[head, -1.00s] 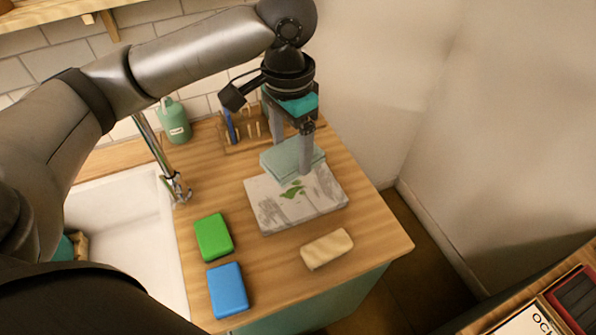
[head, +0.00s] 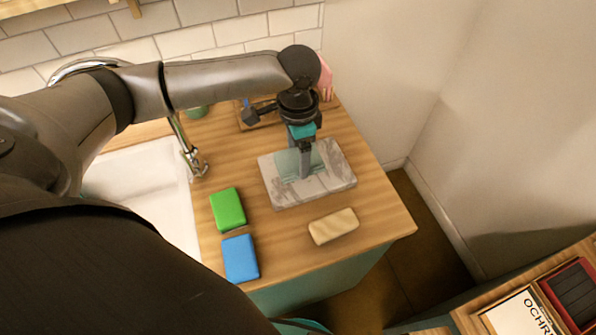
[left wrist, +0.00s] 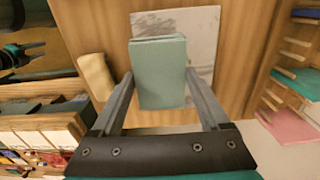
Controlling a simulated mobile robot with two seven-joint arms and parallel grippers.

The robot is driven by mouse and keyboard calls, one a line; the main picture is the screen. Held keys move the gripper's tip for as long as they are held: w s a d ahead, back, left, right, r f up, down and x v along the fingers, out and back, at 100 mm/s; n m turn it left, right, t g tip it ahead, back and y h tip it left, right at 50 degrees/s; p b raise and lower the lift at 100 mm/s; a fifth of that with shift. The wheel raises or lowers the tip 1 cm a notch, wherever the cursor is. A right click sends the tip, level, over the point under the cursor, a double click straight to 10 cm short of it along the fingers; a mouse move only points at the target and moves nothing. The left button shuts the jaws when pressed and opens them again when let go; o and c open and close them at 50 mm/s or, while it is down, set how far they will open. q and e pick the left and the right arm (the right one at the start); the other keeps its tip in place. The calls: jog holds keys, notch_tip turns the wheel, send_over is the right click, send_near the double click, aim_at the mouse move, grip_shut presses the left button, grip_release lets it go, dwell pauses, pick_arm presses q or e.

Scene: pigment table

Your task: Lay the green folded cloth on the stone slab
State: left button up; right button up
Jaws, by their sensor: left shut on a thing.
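My left gripper (head: 305,172) is shut on the pale green folded cloth (head: 286,163), which lies over the grey-veined white stone slab (head: 335,178) on the wooden counter. In the left wrist view the cloth (left wrist: 160,72) sits flat between the two fingers of the left gripper (left wrist: 158,88), with the slab (left wrist: 204,45) behind it. I cannot tell whether the cloth touches the slab.
A white sink (head: 145,185) with a tap (head: 190,150) is at left. A wooden rack (left wrist: 290,75) and a pink thing (left wrist: 292,132) are behind.

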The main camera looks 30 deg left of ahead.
pick_arm(q)
jog(key=shift+f+b, duration=0.35)
jog(key=shift+f, duration=2.9)
jog(key=shift+f, duration=0.15)
jog(key=o, duration=1.2)
notch_tip(320, 180, up, 12)
jog(key=shift+r+p, duration=0.15)
jog(key=shift+p, duration=0.45)
